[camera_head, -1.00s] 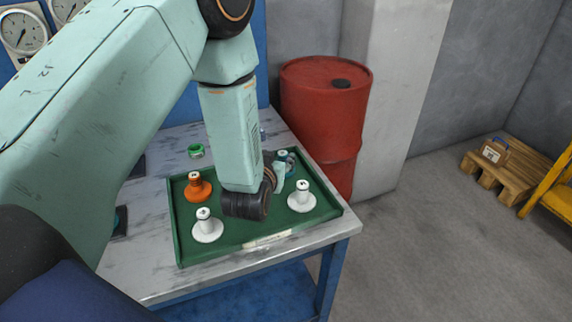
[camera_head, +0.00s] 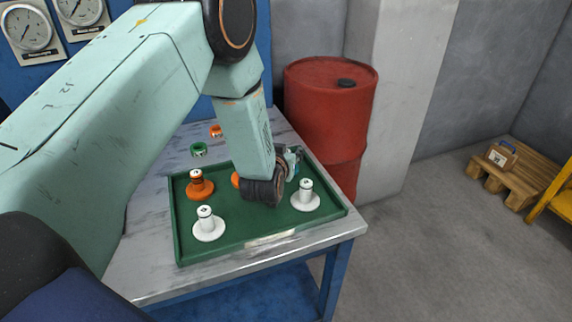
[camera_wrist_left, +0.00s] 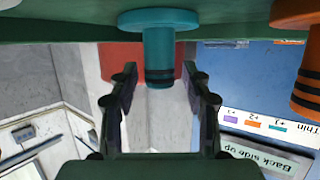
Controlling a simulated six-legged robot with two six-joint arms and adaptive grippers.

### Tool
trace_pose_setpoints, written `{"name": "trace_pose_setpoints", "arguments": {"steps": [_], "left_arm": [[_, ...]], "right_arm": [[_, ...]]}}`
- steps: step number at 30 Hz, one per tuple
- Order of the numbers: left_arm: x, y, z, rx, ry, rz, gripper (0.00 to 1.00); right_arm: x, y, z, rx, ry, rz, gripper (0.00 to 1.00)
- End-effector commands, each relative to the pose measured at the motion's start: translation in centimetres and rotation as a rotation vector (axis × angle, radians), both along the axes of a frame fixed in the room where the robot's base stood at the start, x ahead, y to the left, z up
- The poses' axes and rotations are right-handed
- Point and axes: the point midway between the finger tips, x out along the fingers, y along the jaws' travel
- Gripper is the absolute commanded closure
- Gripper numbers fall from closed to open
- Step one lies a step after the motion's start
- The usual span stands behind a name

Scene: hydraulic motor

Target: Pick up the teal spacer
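The teal spacer (camera_wrist_left: 159,45) shows at the top middle of the left wrist view. It has a round flange against the green tray (camera_head: 182,240) and a post with dark bands near its end. The two fingers of my left gripper (camera_wrist_left: 160,78) are open, one on each side of the post's end, with a visible gap on both sides. In the head view my left gripper (camera_head: 291,164) is over the back right of the tray, and its wrist mostly hides the spacer there. My right gripper is in neither view.
White flanged pieces (camera_head: 208,225) (camera_head: 305,196) and an orange one (camera_head: 198,185) stand in the tray. Another orange piece (camera_head: 235,180) is partly hidden by my arm. A red barrel (camera_head: 328,115) stands beyond the table.

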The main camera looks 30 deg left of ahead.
Motion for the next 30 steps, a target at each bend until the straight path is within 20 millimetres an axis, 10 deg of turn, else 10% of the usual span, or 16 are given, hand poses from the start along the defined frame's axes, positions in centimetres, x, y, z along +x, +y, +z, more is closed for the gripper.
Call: {"name": "trace_pose_setpoints", "arguments": {"steps": [16,30], "left_arm": [[0.0,0.0,0.0,0.000,0.000,0.000,1.00],[0.0,0.0,1.2,0.000,-0.003,0.000,1.00]], "right_arm": [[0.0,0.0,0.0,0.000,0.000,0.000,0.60],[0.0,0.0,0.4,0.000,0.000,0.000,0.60]]}}
